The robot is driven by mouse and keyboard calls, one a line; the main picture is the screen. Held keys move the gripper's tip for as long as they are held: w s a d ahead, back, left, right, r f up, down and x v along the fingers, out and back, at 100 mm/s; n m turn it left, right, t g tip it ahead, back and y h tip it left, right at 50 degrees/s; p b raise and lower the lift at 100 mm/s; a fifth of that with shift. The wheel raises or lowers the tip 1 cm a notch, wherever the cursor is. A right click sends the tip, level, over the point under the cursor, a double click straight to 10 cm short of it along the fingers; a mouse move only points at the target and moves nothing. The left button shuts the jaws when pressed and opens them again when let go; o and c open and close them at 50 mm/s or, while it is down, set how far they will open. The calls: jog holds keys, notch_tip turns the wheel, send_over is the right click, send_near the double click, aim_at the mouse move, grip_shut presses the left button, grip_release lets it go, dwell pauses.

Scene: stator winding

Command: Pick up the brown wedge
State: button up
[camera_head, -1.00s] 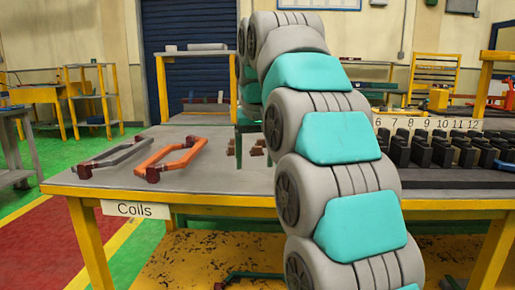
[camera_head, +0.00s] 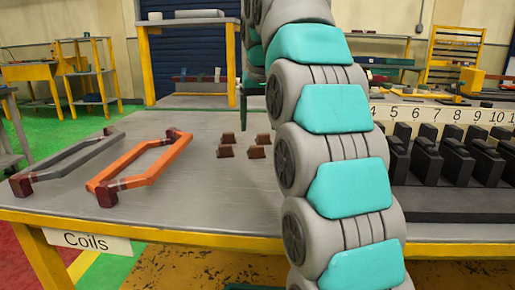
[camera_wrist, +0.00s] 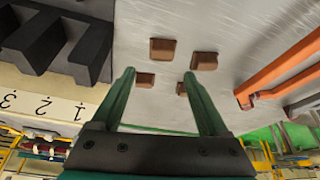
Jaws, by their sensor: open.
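Several small brown wedges (camera_head: 227,145) lie close together on the grey table, left of my arm in the head view. In the wrist view they show as brown blocks. One wedge (camera_wrist: 163,49) and another wedge (camera_wrist: 204,61) lie beyond my fingertips. A third wedge (camera_wrist: 145,80) shows between the fingers, near the left one, and one more is partly hidden by the right finger. My gripper (camera_wrist: 160,76) has two green fingers spread apart with nothing held between them. In the head view the gripper is mostly hidden behind my arm.
An orange coil (camera_head: 143,163) and a grey coil (camera_head: 68,160) lie left of the wedges on the table (camera_head: 195,205). A black slotted block (camera_head: 455,160) with a numbered strip stands at the right. Bare tabletop surrounds the wedges.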

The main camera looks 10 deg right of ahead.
aim_at(256, 150)
jog(key=shift+s+x, duration=0.2)
jog(key=shift+x, duration=1.6)
jog(key=shift+a+x, duration=0.2)
jog(key=shift+x, duration=1.65)
grip_shut()
